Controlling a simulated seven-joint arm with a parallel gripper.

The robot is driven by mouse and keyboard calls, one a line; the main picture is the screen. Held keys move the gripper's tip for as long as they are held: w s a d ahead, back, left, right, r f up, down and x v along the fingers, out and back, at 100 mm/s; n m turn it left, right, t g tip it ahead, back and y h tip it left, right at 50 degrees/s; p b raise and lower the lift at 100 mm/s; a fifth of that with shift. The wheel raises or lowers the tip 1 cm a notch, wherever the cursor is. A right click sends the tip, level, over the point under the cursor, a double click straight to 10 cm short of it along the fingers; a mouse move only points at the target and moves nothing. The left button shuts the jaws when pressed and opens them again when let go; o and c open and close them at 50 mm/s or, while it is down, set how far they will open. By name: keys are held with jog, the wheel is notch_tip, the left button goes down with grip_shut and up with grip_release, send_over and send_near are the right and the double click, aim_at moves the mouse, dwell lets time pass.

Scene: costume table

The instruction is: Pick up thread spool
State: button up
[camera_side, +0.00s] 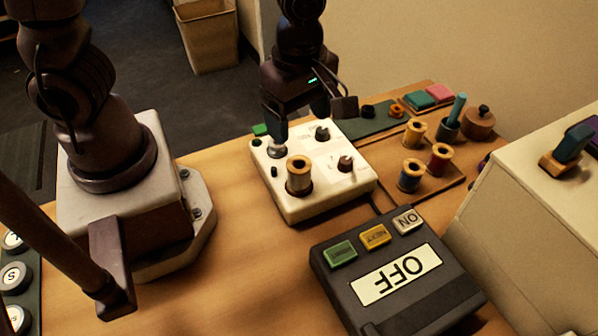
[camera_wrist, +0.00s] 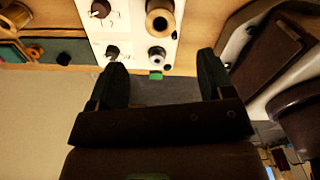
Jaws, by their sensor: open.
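A thread spool (camera_side: 299,175) with a pale wooden top and dark brown thread stands upright on a white control box (camera_side: 325,205). It also shows in the wrist view, as a spool (camera_wrist: 160,20) at the top, beyond my fingertips. Several more spools stand on a wooden board at the right: a yellow spool (camera_side: 415,132), a red spool (camera_side: 440,157) and a blue spool (camera_side: 411,175). My gripper (camera_side: 297,118) is open and empty, over the back part of the white box, behind and apart from the brown spool. In the wrist view the two fingers (camera_wrist: 161,64) are spread.
The white box carries knobs, including a dark knob (camera_side: 345,163) right of the brown spool. A black device (camera_side: 340,300) with an OFF label lies in front. A lidded wooden pot (camera_side: 480,123) and a large pale console (camera_side: 530,225) stand at the right.

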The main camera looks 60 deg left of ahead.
aim_at(299, 173)
jog(key=shift+n, duration=0.4)
notch_tip(299, 173, down, 13)
jog(key=shift+r, duration=0.1)
jog(key=c, duration=1)
